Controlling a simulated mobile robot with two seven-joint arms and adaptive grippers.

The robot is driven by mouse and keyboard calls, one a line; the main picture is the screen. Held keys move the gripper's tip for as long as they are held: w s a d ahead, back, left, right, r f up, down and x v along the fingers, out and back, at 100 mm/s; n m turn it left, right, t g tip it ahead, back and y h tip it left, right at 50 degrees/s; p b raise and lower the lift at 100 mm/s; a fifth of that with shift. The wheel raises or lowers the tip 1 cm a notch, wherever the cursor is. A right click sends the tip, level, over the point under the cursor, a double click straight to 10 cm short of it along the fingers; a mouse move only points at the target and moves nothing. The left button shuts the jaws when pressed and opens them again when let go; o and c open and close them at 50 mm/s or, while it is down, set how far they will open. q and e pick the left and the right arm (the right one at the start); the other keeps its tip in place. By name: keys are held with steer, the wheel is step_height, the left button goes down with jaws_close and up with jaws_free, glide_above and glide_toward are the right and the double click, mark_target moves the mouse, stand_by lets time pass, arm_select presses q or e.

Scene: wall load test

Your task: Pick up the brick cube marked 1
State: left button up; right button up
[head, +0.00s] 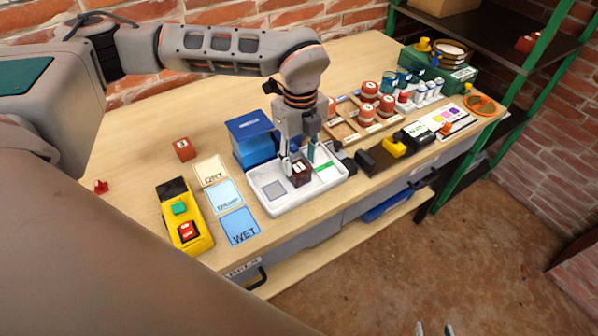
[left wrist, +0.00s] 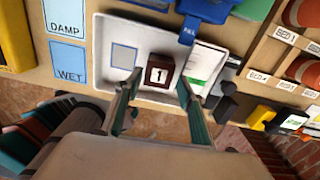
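The dark brick cube marked 1 (left wrist: 158,72) sits on the white tray (left wrist: 110,40) in the left wrist view, its white label facing the camera. In the head view the cube (head: 300,174) shows below my left gripper (head: 300,160) on the tray (head: 268,205). My left gripper (left wrist: 158,88) is open, with one finger on each side of the cube and a gap visible on both sides. I cannot tell how far the fingertips reach down beside it. My right gripper (head: 435,328) shows only as two separated fingertips at the bottom edge of the head view.
A blue box (head: 252,140) stands close behind the tray. Cards marked DRY, DAMP and WET (head: 239,227) lie to its left, with a yellow button box (head: 184,222) and another red cube (head: 184,149). Bench blocks and a yellow-topped item (head: 393,146) stand to the right.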

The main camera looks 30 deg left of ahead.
mark_target(299, 167)
arm_select(q)
steer(key=shift+s+a+f, duration=0.1)
steer(key=shift+f, duration=1.8)
steer(key=c, duration=1)
steer(key=shift+r, duration=0.1)
